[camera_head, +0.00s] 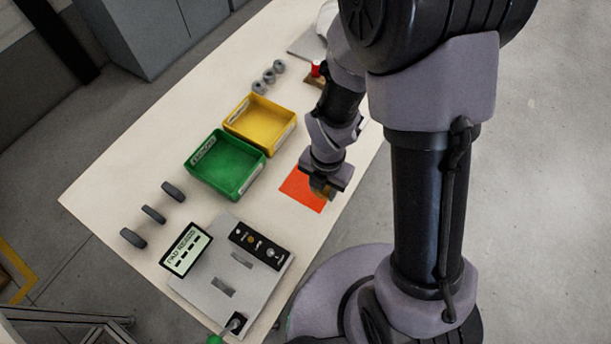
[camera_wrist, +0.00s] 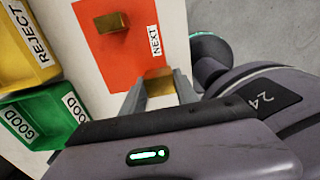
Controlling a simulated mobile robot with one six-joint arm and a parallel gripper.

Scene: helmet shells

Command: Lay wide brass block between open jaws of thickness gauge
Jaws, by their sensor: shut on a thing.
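My gripper (camera_head: 322,190) is low over the orange mat in the head view. In the wrist view its two fingers (camera_wrist: 160,86) are shut on a brass block (camera_wrist: 158,82), partly hidden by the fingers and palm. Another brass block (camera_wrist: 112,22) lies on the orange mat, apart from the fingers. I cannot tell which block is wider. The thickness gauge (camera_head: 200,286) is a grey plate in the head view. Two dark slots or jaws (camera_head: 224,287) (camera_head: 242,259) show on it, apart, with nothing visible between them.
The orange mat (camera_head: 300,184) is labelled NEXT in the wrist view. A green GOOD bin (camera_head: 238,183) and a yellow REJECT bin (camera_head: 268,104) stand left of it. The gauge has a display (camera_head: 187,249) and a black panel (camera_head: 259,246). Dark pads (camera_head: 153,214) lie left.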

